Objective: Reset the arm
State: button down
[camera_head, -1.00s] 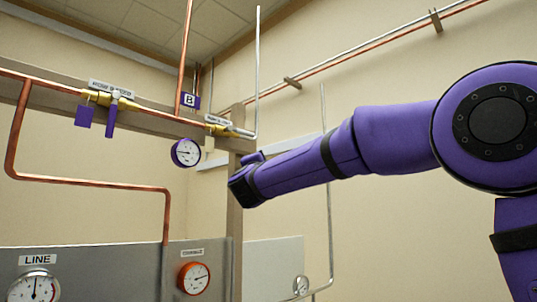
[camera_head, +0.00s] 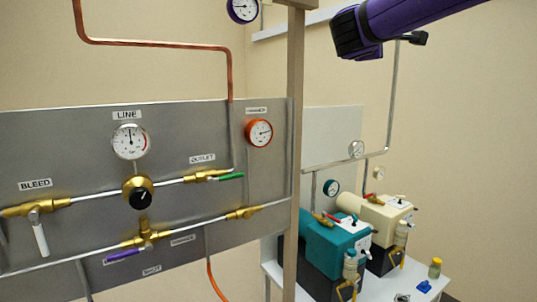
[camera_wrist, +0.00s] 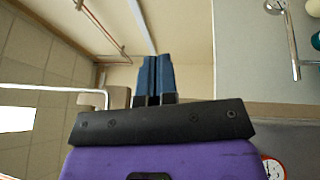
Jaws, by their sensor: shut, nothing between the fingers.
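My purple arm reaches in from the top right of the head view, and its dark wrist end hangs in the air in front of the back wall. My gripper shows in the wrist view, with its two blue fingers (camera_wrist: 155,78) side by side, shut and empty. It touches nothing that I can see. In the head view the fingers cannot be made out clearly.
A grey gauge panel (camera_head: 60,150) with brass valves fills the left. A wooden post (camera_head: 294,130) stands beside it. A teal pump (camera_head: 335,245) and a cream pump (camera_head: 385,220) stand on a white table (camera_head: 375,290) at lower right. The wall at right is clear.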

jog(key=s+d+f+m+g+y, duration=0.1)
jog(key=s+d+f+m+g, duration=0.35)
jog(key=s+f, duration=0.45)
jog(key=s+d+f+m+g+y, duration=0.2)
jog(key=s+d+f+m+g, duration=0.15)
jog(key=s+d+f, duration=0.5)
jog(key=s+a+f+m+g+y, duration=0.1)
jog(key=s+a+f+m+y, duration=0.1)
jog(key=s+f, duration=0.4)
jog(key=s+a+f+m+g+y, duration=0.2)
jog(key=s+a+f+y, duration=0.3)
jog(key=s, duration=0.7)
jog(key=shift+a+f+m, duration=0.15)
jog(key=shift+f+m, duration=0.15)
jog(key=shift+f, duration=0.45)
